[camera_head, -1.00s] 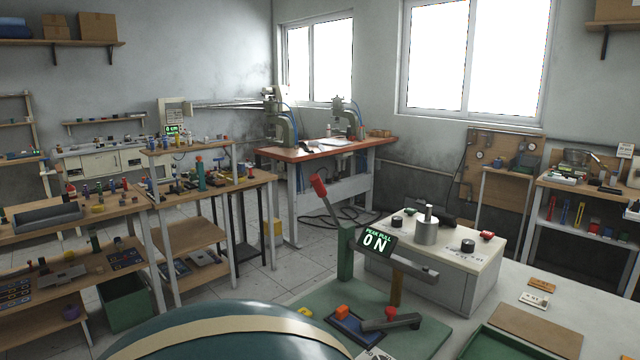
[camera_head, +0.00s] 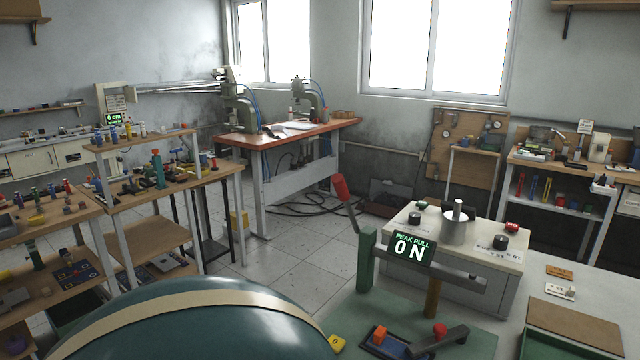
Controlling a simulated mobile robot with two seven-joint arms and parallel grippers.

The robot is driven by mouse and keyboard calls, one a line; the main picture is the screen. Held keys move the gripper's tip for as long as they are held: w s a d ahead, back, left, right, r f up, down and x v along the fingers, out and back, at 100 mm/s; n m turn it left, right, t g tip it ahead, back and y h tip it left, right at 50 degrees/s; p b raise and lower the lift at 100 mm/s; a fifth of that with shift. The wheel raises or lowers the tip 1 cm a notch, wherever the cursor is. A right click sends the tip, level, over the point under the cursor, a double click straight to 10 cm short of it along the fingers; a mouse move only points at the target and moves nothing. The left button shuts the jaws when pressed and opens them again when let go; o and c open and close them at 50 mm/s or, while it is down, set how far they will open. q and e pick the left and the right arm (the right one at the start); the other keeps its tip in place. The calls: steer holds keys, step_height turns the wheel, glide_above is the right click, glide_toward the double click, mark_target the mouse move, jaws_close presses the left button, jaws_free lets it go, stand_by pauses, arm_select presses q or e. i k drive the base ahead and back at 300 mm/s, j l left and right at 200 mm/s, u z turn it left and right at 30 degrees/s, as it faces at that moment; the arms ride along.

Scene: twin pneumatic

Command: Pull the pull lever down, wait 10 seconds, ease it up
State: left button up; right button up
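A lever with a red grip (camera_head: 340,188) rises, tilted up to the left, from a green post (camera_head: 367,258) on the near bench. A small display (camera_head: 411,249) beside it reads "PEAK PULL 0 N". A dark grey arm with a red knob (camera_head: 439,331) lies low in front of the post. I cannot tell for sure which of these is the pull lever. Two presses, one on the left (camera_head: 238,108) and one on the right (camera_head: 310,97), stand on the red-topped table at the back. Neither of my grippers is in view.
A wooden shelf table (camera_head: 185,185) is on the left. Tiled floor (camera_head: 290,250) lies open between it and the near bench. A dark hose (camera_head: 315,207) lies by the red-topped table.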

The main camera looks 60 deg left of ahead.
mark_target(339, 183)
steer(key=k+j, duration=0.15)
steer(key=j, duration=0.25)
steer(key=k+j, duration=0.15)
steer(key=j, duration=0.25)
steer(key=k+j, duration=0.15)
steer(key=j, duration=0.3)
steer(key=k+j, duration=0.1)
steer(key=j, duration=0.3)
